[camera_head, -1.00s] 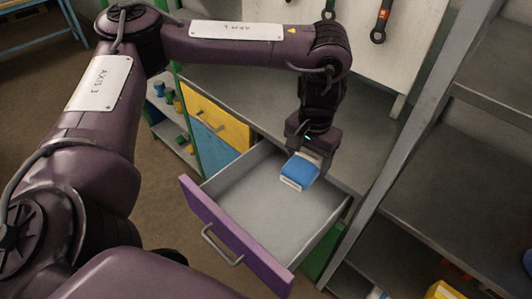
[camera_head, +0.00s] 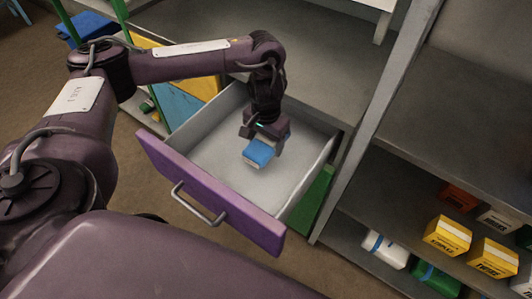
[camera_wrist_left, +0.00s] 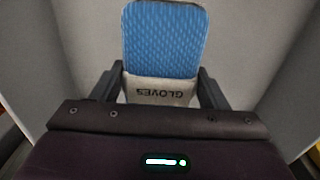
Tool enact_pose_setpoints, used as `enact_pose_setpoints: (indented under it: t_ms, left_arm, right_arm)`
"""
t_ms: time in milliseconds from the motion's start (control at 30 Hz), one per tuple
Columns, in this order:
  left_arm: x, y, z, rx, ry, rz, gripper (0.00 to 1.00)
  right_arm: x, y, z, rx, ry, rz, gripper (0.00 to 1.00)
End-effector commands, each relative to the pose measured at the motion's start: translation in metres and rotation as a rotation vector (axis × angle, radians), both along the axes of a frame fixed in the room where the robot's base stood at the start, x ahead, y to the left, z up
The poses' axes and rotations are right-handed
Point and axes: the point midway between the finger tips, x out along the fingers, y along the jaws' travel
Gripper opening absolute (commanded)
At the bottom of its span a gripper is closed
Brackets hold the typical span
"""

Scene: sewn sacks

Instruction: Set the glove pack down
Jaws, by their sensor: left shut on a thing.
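The glove pack (camera_head: 259,152) is a small blue pack with a pale end. In the left wrist view the pack (camera_wrist_left: 165,38) shows blue ribbed cloth and a pale band lettered GLOVES, upside down. My left gripper (camera_head: 263,140) is shut on it, with one finger at each side of the pale band. The gripper points down inside the open drawer (camera_head: 205,183), which has a purple front and a grey inside. The pack is over the drawer's floor; I cannot tell whether it touches it. My right gripper is not in view.
A grey worktop (camera_head: 325,60) lies behind the drawer. At right, a grey shelf unit holds yellow boxes (camera_head: 447,235), a white roll (camera_head: 385,249) and a green pack (camera_head: 434,279). The drawer floor around the pack looks bare.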

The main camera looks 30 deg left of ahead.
Motion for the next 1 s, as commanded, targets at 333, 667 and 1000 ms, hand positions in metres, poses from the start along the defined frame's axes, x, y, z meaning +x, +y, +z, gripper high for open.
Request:
enact_pose_setpoints:
  t_ms: [333,667,1000]
  left_arm:
    - [0.0,-0.001,-0.041,-0.002,0.001,0.001,0.44]
    - [0.001,-0.001,-0.049,-0.001,-0.002,-0.001,0.44]
    - [0.001,-0.001,-0.052,-0.001,-0.001,0.0,0.9]
  right_arm:
    - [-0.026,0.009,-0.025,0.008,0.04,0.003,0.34]
    - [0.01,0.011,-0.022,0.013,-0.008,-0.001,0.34]
    - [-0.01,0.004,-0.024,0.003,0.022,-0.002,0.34]
